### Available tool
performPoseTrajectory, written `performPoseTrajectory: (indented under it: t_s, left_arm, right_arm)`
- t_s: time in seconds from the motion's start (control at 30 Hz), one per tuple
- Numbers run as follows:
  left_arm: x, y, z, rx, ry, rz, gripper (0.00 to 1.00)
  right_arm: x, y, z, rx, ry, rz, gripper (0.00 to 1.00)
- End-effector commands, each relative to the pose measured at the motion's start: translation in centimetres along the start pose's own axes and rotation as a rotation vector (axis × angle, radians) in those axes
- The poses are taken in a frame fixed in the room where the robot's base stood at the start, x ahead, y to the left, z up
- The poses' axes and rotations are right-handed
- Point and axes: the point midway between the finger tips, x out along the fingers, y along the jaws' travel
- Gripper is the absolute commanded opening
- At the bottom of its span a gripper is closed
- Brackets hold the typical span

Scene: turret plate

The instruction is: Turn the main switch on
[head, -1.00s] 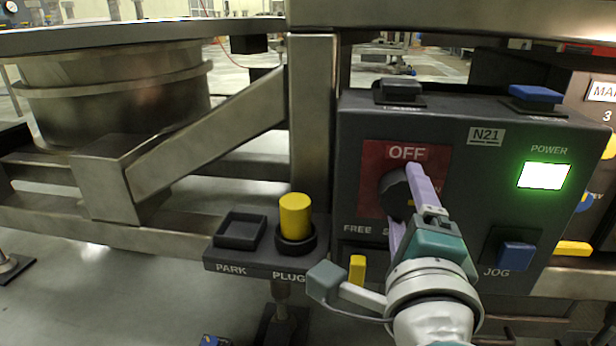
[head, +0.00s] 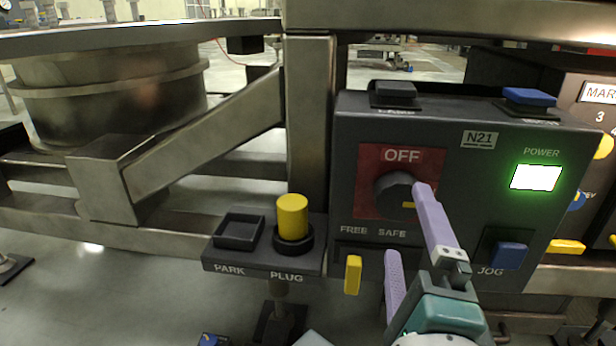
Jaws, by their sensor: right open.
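The main switch (head: 392,196) is a dark round knob on a red plate (head: 366,163) marked OFF, on the front of the dark control box. A small yellow mark shows at the knob's lower right, toward the SAFE label rather than up at OFF. My right gripper (head: 408,222) is open, its lilac fingers spread apart in front of the box. The upper finger's tip is close to or overlaps the knob's right edge; I cannot tell if they touch. The lower finger is below the SAFE label. My left gripper is not in view.
The POWER lamp (head: 536,177) glows green-white. A blue JOG button (head: 509,255) is right of the gripper. A yellow lever (head: 353,274) hangs below the plate. A yellow plug (head: 292,216) stands on a ledge at left, beside the empty PARK socket (head: 239,231).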

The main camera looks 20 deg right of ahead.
Motion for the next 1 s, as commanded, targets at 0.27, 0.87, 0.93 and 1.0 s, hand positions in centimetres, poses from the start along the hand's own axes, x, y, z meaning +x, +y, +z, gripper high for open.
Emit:
performPoseTrajectory:
  t_s: [0.27, 0.87, 0.93, 1.0]
  left_arm:
    - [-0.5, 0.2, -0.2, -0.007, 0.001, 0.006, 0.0]
    - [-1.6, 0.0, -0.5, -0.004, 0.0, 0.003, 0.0]
    - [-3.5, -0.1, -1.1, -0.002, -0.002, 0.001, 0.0]
    - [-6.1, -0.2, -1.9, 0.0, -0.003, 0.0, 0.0]
  right_arm:
    - [-3.7, 0.0, 0.0, 0.0, 0.001, 0.001, 1.0]
    - [-3.8, -1.4, 0.8, -0.013, -0.033, -0.003, 1.0]
    - [-3.5, -3.7, 2.3, -0.047, -0.1, -0.006, 1.0]
    - [-3.4, -6.9, 4.6, -0.108, -0.208, -0.01, 1.0]
